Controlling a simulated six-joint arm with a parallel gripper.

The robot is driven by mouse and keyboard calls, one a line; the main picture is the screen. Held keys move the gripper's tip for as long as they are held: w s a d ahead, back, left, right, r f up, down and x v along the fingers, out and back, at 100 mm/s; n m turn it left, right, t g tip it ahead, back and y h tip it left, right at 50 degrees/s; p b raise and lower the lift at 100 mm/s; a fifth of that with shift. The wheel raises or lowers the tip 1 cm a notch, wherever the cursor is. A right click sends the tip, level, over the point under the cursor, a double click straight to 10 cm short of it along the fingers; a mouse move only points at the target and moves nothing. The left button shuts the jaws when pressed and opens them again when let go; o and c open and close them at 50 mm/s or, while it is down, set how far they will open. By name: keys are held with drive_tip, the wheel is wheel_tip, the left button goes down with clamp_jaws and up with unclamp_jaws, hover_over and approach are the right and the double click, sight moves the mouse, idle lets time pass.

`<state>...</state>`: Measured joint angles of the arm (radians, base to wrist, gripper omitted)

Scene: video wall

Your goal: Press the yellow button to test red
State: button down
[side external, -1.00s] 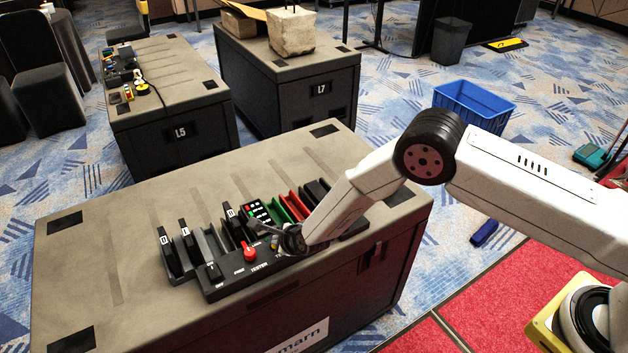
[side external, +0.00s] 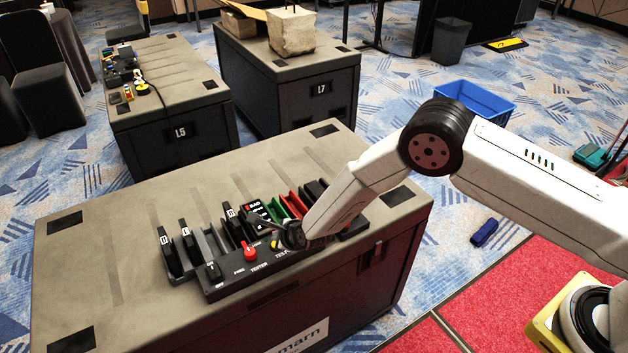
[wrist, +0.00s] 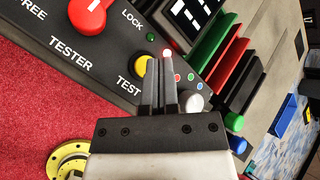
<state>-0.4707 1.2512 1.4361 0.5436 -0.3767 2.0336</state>
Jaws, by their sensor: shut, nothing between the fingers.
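The yellow button (wrist: 139,69) sits on the black tester panel (wrist: 62,38) by the word TEST. In the wrist view my gripper (wrist: 160,65) is shut and empty, its two fingers close together. The fingers lie over the button's right side and hide part of it; I cannot tell whether they touch it. In the side view my gripper (side external: 266,222) is low over the tester, beside the yellow button (side external: 276,244). A pinkish-red lamp (wrist: 167,52) glows by the fingertips. The tester's screen (side external: 256,214) shows red BAD at its top.
A red knob (side external: 249,252) stands left of the button, with a green lamp (wrist: 150,37) by LOCK. A white knob (wrist: 193,103) is right of the fingers. Upright red and green modules (side external: 295,205) and black ones (side external: 170,252) crowd the bench behind; its left side is clear.

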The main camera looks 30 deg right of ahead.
drive_tip(key=shift+r, duration=2.5)
